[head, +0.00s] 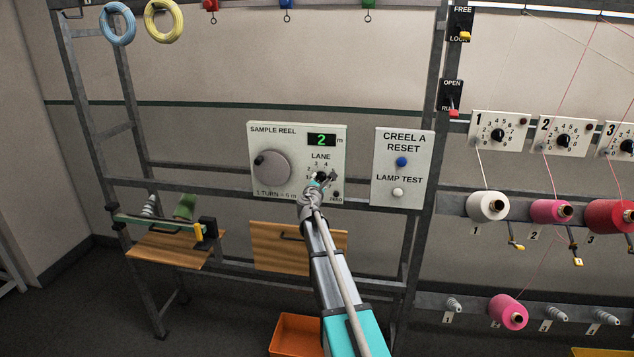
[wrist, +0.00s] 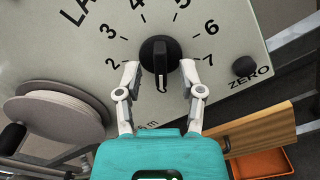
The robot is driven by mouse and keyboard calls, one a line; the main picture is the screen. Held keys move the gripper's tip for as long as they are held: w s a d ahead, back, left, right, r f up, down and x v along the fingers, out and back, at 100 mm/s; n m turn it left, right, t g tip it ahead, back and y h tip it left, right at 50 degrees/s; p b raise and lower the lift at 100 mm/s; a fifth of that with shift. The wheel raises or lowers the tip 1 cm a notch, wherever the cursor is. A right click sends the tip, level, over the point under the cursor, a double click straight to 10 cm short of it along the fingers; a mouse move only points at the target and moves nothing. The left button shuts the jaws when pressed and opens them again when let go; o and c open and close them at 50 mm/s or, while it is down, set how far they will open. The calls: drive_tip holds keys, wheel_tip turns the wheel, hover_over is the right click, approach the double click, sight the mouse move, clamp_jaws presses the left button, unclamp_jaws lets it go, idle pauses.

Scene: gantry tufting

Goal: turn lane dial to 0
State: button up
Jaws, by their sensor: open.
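The lane dial (wrist: 160,57) is a black round knob with a raised bar on a pale panel. Printed numbers from 2 to 7 show around it in the wrist view. The bar lies nearly upright, and a pale outlined mark shows at its lower end; I cannot tell which number it points to. My gripper (wrist: 159,68) is open, with one fingertip on each side of the knob's lower half. I cannot tell whether the fingertips touch it. In the head view my gripper (head: 318,181) covers much of the dial.
The sample reel panel (head: 260,145) has a grey reel disc (head: 272,167) at left, a green display reading 2 (head: 321,140) above, and a black ZERO knob (wrist: 245,66) right of the dial. A creel reset panel (head: 403,170) stands at right. A wooden board (head: 265,248) sits below.

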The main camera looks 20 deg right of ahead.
drive_tip(key=v, duration=1.2)
idle(0.5)
drive_tip(key=s+a+f+m+g+y+b, duration=0.1)
drive_tip(key=s+a+f+m+g+b, duration=0.1)
drive_tip(key=s+f+m+g, duration=0.4)
drive_tip(key=s+a+f+m+g+y+b, duration=0.1)
drive_tip(key=s+a+f+m+g+b, duration=0.15)
drive_tip(key=s+f+m, duration=0.7)
drive_tip(key=s+a+f+m+g+y+b, duration=0.1)
drive_tip(key=s+a+f+m+g+y, duration=0.2)
drive_tip(key=s+a, duration=0.4)
drive_tip(key=s+a+f+m+g+y+b, duration=0.2)
drive_tip(key=s+a+f+m+g+y, duration=0.1)
drive_tip(key=s+a+f+y, duration=0.2)
drive_tip(key=s+a+f, duration=0.2)
drive_tip(key=s+a, duration=0.1)
drive_tip(key=a, duration=0.1)
drive_tip(key=shift+s+f, duration=0.25)
drive_tip(key=shift+f, duration=0.15)
drive_tip(key=shift+g, duration=0.25)
